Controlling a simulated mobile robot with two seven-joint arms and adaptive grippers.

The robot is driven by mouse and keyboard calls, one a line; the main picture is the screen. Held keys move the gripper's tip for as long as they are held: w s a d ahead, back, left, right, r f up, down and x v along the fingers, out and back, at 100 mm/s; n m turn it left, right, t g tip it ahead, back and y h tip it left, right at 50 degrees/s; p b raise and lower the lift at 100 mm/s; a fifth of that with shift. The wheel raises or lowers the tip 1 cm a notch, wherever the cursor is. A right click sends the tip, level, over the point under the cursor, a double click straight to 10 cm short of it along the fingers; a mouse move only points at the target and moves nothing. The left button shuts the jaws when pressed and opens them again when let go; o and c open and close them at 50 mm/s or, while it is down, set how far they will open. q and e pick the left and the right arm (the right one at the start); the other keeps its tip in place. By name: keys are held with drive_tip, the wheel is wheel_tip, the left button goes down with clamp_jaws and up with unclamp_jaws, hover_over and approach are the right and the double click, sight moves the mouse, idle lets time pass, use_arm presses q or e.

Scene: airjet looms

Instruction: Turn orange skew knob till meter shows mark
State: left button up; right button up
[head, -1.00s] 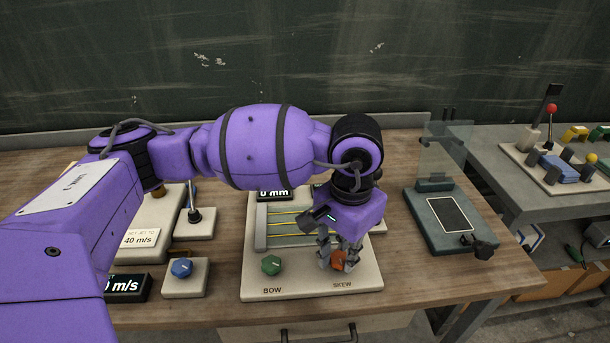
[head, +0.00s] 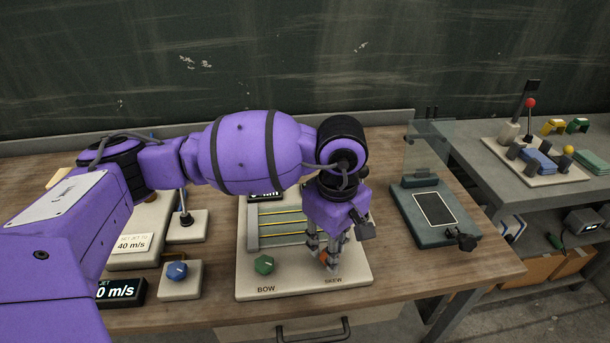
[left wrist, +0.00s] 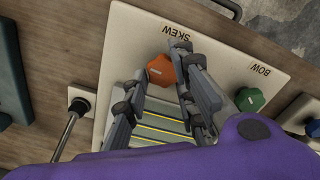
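The orange skew knob (head: 324,257) sits at the front right of a pale panel (head: 300,287), above the word SKEW. My left gripper (head: 322,250) points down over it, with its fingers on either side of the knob. The left wrist view shows the orange knob (left wrist: 160,69) between the fingers of the left gripper (left wrist: 160,62); whether they press on it I cannot tell. The meter display (head: 265,194) at the panel's back is mostly hidden behind my arm, so its reading and mark cannot be made out. My right gripper is not in view.
A green bow knob (head: 264,265) is left of the skew knob. Yellow threads run across the panel. A blue knob (head: 177,271) and a lever stand further left.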

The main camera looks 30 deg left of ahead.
use_arm(q)
drive_tip(key=o, duration=0.4)
drive_tip(key=shift+d, duration=0.1)
drive_tip(key=shift+r+p, duration=1.25)
drive_tip(key=shift+r, duration=1.75)
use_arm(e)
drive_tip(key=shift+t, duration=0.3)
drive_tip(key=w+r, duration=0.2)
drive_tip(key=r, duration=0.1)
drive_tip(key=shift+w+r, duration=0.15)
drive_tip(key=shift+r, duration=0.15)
